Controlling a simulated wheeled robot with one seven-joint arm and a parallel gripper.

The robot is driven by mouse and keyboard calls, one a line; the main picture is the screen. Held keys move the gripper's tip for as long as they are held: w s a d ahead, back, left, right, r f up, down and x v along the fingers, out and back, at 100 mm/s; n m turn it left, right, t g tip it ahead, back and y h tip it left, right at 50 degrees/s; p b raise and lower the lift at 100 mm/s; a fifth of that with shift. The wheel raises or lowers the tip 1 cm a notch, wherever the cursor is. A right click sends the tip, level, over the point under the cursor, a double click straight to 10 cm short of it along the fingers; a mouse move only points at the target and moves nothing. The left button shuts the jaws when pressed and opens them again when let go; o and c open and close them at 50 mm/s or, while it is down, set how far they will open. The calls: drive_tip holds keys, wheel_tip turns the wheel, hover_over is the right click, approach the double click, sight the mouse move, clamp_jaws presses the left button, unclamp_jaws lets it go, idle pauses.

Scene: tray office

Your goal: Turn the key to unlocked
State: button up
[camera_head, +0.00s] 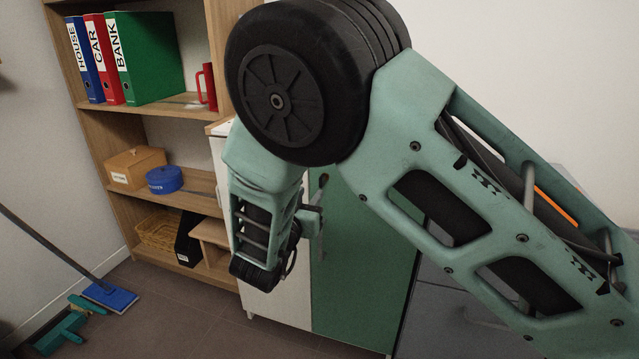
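A cabinet stands in the middle of the view, with a green door (365,240) and a white door (275,305) to its left. A small dark fitting (323,181) shows near the upper left edge of the green door. I cannot tell whether it is the key, a lock or a handle. My gripper (311,220) is at the end of my arm, in front of the cabinet near the line between the two doors, just below the fitting. Its fingers are mostly hidden by my wrist, so I cannot see whether they are open or touching anything.
A wooden shelf unit at left holds several binders (146,58), a red mug (208,87), a wooden box (134,168), a blue tin (164,180) and a yellow basket (158,233).

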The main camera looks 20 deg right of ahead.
sight(320, 180)
drive_tip(key=b+x, duration=0.1)
drive_tip(key=x, duration=0.7)
drive_tip(key=shift+w+d, duration=0.15)
clamp_jaws()
